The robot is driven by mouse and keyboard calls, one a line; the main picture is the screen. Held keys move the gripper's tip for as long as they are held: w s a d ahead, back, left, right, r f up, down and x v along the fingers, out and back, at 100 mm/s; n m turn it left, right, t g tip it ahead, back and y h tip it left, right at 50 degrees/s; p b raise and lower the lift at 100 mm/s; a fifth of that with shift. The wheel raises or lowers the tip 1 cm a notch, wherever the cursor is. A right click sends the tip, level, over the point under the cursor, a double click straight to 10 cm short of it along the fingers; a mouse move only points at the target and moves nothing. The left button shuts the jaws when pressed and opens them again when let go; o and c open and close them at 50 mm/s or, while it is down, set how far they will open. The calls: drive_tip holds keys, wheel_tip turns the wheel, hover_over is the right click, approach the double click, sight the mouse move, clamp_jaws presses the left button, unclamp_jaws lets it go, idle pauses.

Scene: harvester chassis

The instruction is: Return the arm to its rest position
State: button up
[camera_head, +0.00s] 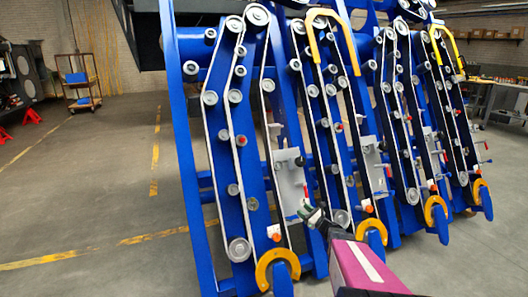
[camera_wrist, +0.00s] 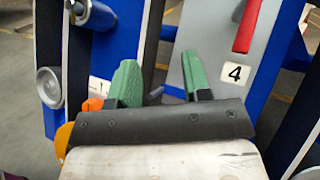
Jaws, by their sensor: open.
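My gripper (camera_wrist: 158,82) shows in the wrist view with two green fingertips spread apart and nothing between them. In the head view my gripper (camera_head: 307,209) is at the end of my pink and dark arm, in front of the lower part of the blue harvester chassis (camera_head: 180,130). It points at a grey plate (camera_head: 290,180) on the chassis. In the wrist view the grey plate (camera_wrist: 215,60) carries a label with the number 4 (camera_wrist: 234,73) and a red handle (camera_wrist: 247,25). I cannot tell whether the fingers touch the plate.
Orange hooks (camera_head: 277,268) and blue row tips stick out low near my arm. An orange knob (camera_wrist: 93,104) is left of the fingers. A wheeled cart (camera_head: 80,82) stands far left. The floor (camera_head: 90,190) at left is clear. A workbench (camera_head: 505,100) is at far right.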

drive_tip(key=s+a+n+g+h, duration=0.2)
drive_tip(key=s+a+n+g, duration=0.95)
drive_tip(key=s+n, duration=0.2)
drive_tip(key=s+d+r+n+g+h, duration=0.2)
drive_tip(key=s+d+n+h, duration=0.3)
drive_tip(key=s+n+h, duration=0.6)
drive_tip(key=shift+s+d+r+n+g, duration=0.2)
drive_tip(key=shift+s+n+g, duration=0.25)
drive_tip(key=shift+s+g, duration=0.25)
drive_tip(key=shift+w, duration=0.1)
